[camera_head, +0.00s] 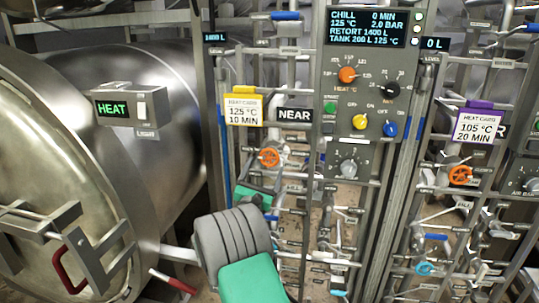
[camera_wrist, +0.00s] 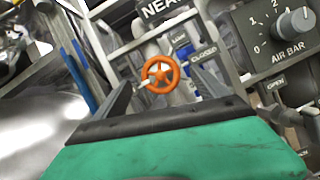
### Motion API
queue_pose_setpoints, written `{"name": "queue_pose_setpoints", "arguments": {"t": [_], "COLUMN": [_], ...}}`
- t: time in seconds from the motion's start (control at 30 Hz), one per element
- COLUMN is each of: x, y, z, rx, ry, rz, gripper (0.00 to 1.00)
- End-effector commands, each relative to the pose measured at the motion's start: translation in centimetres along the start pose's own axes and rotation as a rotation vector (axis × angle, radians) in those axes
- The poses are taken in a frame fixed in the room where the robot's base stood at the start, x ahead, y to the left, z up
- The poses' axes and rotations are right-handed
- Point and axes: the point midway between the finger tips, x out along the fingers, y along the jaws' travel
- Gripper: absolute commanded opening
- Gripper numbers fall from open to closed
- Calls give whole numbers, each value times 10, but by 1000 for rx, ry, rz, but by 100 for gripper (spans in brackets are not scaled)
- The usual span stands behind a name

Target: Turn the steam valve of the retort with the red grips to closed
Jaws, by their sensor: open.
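The retort with red grips (camera_head: 75,262) fills the left of the head view; its door bars carry the red grips, and a box on its shell reads HEAT. An orange handwheel (camera_head: 269,158) sits on the pipework below the NEAR sign. It also shows in the wrist view (camera_wrist: 160,74), close to a label reading CLOSED. My gripper (camera_wrist: 161,82) is open, with one finger on each side of the wheel in that picture. I cannot tell how far the wheel is from the fingertips. In the head view my arm hides part of the lower pipework.
A control panel (camera_head: 366,100) with a CHILL display, knobs and buttons stands right of the wheel. A yellow-topped heat card (camera_head: 243,108) hangs left of NEAR. Another orange wheel (camera_head: 460,175) sits farther right. Pipes and blue handles crowd the area. An AIR BAR knob (camera_wrist: 292,22) is at upper right.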

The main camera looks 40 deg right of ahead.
Motion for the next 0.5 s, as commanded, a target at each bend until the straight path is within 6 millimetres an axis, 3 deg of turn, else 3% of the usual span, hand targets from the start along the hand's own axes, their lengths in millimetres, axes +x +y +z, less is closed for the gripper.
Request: {"name": "queue_pose_setpoints", "arguments": {"t": [0.23,0.5], "x": [48,59], "y": [0,1], "z": [3,0], "rx": [5,6], "ry": [1,3], "rz": [-3,0], "gripper": [83,83]}}
